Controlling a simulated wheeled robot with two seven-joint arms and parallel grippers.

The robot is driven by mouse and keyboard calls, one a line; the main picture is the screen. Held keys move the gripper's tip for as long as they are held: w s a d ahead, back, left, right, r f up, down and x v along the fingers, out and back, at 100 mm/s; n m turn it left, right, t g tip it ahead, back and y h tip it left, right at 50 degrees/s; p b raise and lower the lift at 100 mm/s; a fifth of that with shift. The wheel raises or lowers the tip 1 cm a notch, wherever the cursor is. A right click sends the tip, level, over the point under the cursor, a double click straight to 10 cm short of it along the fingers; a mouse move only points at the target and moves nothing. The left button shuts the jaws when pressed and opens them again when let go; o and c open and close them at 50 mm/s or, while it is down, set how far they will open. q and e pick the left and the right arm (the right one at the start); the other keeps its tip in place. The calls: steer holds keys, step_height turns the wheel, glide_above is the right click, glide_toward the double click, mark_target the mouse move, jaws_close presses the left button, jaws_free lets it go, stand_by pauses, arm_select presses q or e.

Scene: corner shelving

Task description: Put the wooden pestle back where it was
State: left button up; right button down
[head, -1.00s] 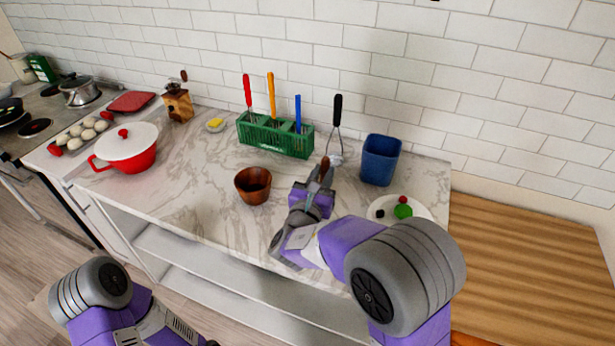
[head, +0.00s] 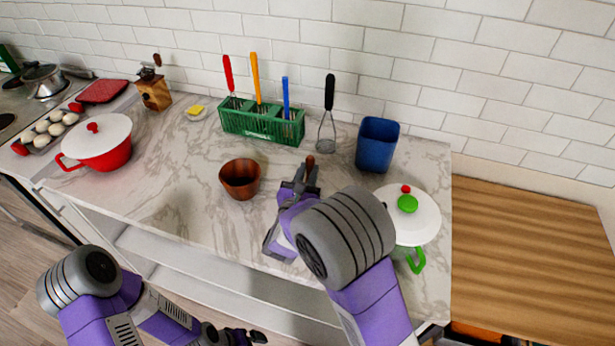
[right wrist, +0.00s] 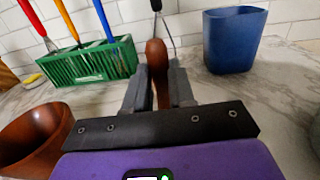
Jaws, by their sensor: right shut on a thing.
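The wooden pestle (head: 310,161) is brown with a rounded end. My right gripper (head: 306,175) is shut on it, over the counter to the right of the brown wooden mortar bowl (head: 240,180). In the right wrist view the pestle (right wrist: 157,72) stands up between the two fingers (right wrist: 158,90), its lower part hidden by the gripper. The mortar (right wrist: 34,138) shows at the left there, apart from the pestle. My left gripper (head: 246,337) is low at the bottom edge, in front of the counter, with its jaw state unclear.
A green caddy (head: 262,128) with red, orange and blue handled utensils stands behind the mortar. A black-handled wire utensil (head: 329,92) and a blue container (head: 377,144) stand behind my right gripper. A white-lidded pot (head: 416,225) is at right.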

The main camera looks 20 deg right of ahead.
steer(key=shift+f, duration=0.3)
steer(key=c, duration=1.4)
jaws_free()
steer(key=shift+f, duration=0.1)
steer(key=o, duration=0.4)
steer(key=shift+o, duration=0.2)
steer(key=shift+r, duration=0.25)
steer(key=p+v, duration=0.1)
steer(key=v, duration=1.1)
steer(key=shift+a, duration=0.1)
